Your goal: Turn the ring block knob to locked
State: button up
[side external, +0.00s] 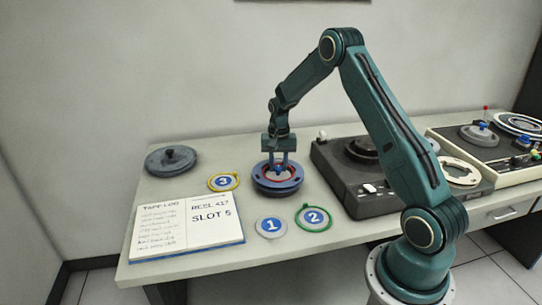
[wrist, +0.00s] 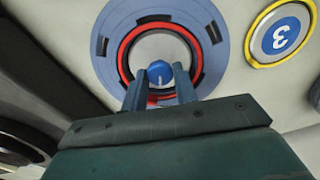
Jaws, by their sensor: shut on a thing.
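The ring block (side external: 277,187) is a round blue-grey base with a red ring, standing on the table left of the dark tape machine. It also shows in the wrist view (wrist: 112,22), with dark notches around its rim. The blue knob (wrist: 160,72) sits at its centre and has a pale line on it. My gripper (wrist: 160,88) points down over the block and is shut on the knob, one finger on each side. In the side view my gripper (side external: 278,160) hides part of the knob. I cannot make out any locked mark.
Discs marked 3 (side external: 223,182), 1 (side external: 270,227) and 2 (side external: 313,217) lie around the block. An open log book (side external: 187,228) and a grey lidded disc (side external: 171,161) are at the left. The dark tape machine (side external: 330,165) stands close on the right.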

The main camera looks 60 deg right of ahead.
aim_at(278, 167)
jog(key=shift+r+m, duration=0.1)
jog(key=shift+m, duration=1.1)
jog(key=o, duration=1)
jog(key=shift+c, duration=0.2)
jog(key=shift+r, duration=0.1)
notch_tip(278, 167, up, 14)
jog(key=shift+f, duration=0.2)
